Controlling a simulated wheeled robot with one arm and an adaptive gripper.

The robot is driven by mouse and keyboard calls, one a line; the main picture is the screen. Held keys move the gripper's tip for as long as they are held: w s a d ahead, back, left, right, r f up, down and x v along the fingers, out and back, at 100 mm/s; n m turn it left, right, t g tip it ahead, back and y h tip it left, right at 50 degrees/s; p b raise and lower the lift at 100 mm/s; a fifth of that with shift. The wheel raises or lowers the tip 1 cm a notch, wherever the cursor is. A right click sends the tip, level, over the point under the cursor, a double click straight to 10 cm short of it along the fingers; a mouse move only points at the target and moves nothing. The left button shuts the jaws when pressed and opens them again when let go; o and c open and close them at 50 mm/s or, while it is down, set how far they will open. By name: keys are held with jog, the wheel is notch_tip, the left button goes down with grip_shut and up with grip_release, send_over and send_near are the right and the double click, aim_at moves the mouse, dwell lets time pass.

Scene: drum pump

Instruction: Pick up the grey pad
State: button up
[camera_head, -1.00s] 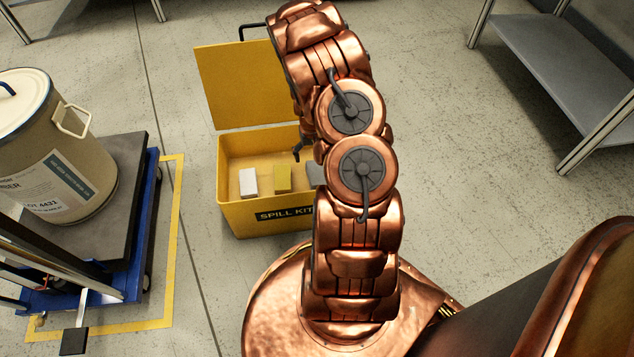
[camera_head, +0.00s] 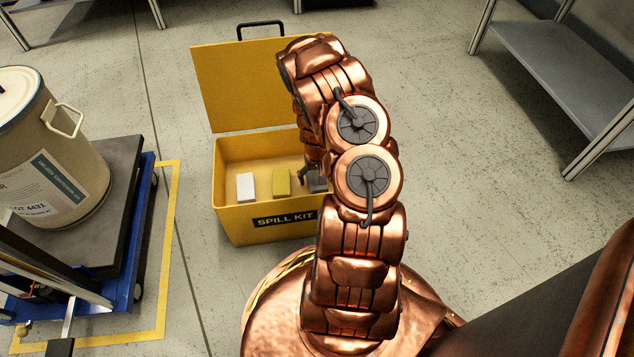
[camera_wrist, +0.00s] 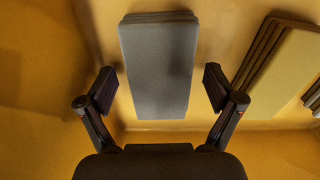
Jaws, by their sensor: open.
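The grey pad (camera_wrist: 158,70) stands in the yellow spill kit box (camera_head: 262,222), against the inside of the box in the wrist view. In the head view the pad (camera_head: 318,181) shows at the right of the row of pads, partly hidden by my arm and gripper. My gripper (camera_wrist: 158,90) is open in the wrist view, with one finger on each side of the lower part of the grey pad. Gaps show between the fingers and the pad's sides. In the head view a part of my gripper (camera_head: 308,172) shows right beside the grey pad.
A yellow pad (camera_head: 281,183) and a white pad (camera_head: 245,186) stand left of the grey pad in the box. The open lid (camera_head: 245,85) rises behind. A drum (camera_head: 50,150) on a blue-framed platform is at the left. A metal shelf (camera_head: 560,70) is at the right.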

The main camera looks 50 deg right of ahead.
jog(key=c, duration=1)
jog(key=shift+r+p, duration=1.9)
jog(key=shift+r, duration=3.05)
jog(key=shift+c, duration=0.2)
